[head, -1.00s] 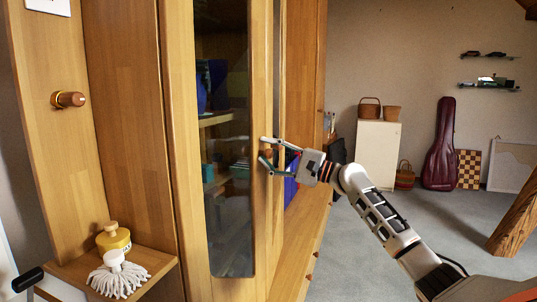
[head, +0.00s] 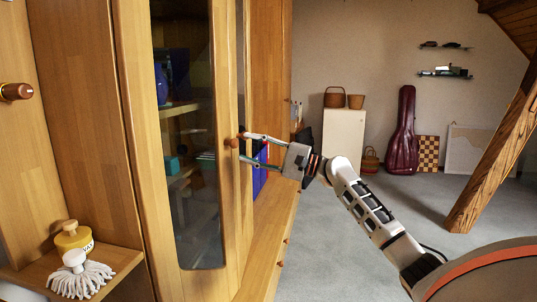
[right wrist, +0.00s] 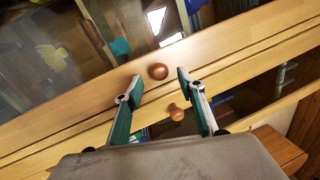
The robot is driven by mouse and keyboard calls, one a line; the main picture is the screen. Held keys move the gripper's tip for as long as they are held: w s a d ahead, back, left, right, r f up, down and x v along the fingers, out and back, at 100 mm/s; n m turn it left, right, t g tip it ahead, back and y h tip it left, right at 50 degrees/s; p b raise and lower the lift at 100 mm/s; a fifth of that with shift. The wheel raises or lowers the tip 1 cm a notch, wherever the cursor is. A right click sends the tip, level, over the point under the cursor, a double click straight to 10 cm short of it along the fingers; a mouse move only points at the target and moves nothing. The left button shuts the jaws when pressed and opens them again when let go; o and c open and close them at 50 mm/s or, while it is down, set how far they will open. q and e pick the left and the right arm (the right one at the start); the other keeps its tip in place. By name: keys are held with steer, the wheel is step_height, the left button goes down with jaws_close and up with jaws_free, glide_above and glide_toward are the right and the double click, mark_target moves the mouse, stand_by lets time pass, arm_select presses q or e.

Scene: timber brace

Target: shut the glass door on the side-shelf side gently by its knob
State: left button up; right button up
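The glass door (head: 135,150), on the side-shelf side, has a wooden frame around a tall pane. Its round brown knob (head: 232,143) is on the right frame and also shows in the right wrist view (right wrist: 158,71). My right gripper (head: 241,147) is open, its fingertips apart at the knob's right. In the right wrist view the knob lies just beyond and between the open fingertips (right wrist: 157,83), with no visible grip on it. A second, smaller-looking knob (right wrist: 176,112) is on the neighbouring frame. How far the door stands from its frame is hard to tell. My left gripper is out of view.
The side shelf (head: 115,262) at lower left holds a yellow tin (head: 75,240) and a white mop-like brush (head: 80,275). A wooden peg (head: 15,92) sticks out above. The cabinet ledge (head: 270,235) runs below my right gripper. The floor to the right is open, with a slanting timber (head: 490,160).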

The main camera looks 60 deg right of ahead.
steer(key=v, duration=0.6)
stand_by(0.5)
